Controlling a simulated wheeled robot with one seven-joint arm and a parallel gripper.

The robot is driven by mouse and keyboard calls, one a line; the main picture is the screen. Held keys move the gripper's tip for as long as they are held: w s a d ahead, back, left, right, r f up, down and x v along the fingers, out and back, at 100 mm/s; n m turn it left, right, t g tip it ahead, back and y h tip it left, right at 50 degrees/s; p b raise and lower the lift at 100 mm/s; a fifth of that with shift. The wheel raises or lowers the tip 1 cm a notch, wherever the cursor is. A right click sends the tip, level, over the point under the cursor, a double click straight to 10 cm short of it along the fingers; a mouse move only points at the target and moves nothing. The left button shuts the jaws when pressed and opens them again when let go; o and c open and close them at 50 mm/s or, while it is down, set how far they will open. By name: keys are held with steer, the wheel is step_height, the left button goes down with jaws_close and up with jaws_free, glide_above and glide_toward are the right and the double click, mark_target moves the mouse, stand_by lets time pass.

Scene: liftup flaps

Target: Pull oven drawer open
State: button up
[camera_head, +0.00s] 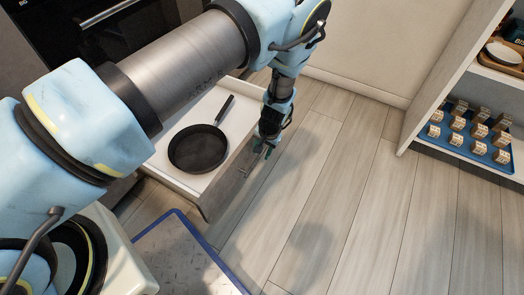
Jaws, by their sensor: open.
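The oven drawer (183,181) is a white, shallow drawer that stands pulled out low above the floor, below the dark oven front (75,38). A black frying pan (198,149) lies in it, its handle pointing to the upper right. My gripper (257,150) points down at the drawer's right-hand front face, close to a thin bar handle (248,166). Its fingers are open. I cannot tell whether they touch the handle. My arm crosses the upper left and hides part of the oven and the drawer's back.
A wooden floor (330,190) lies clear to the right of the drawer. A shelf unit (432,85) at the right holds a blue tray (460,148) with several small boxes. A plain wall (375,50) stands at the back.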

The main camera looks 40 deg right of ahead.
step_height(320, 180, up, 11)
steer(key=s+p, duration=0.2)
steer(key=shift+d+f+p, duration=0.2)
steer(key=shift+d+p, duration=0.1)
steer(key=shift+w, duration=0.1)
stand_by(0.3)
steer(key=w+a+r+n+g, duration=0.1)
steer(key=w+a+r+n, duration=0.7)
steer(key=w+a+r, duration=1.3)
steer(key=s+a+r+n, duration=0.2)
steer(key=a+r, duration=0.2)
steer(key=a, duration=0.5)
steer(key=s+a+r+n, duration=0.2)
steer(key=a+r, duration=0.2)
steer(key=a, duration=0.4)
steer(key=s+a+r+n, duration=0.15)
steer(key=a+r, duration=0.25)
steer(key=a, duration=0.5)
step_height(320, 180, up, 30)
steer(key=p, duration=3)
steer(key=shift+w+d+f+h, duration=0.2)
steer(key=shift+w+f+h, duration=0.05)
steer(key=shift+h, duration=0.15)
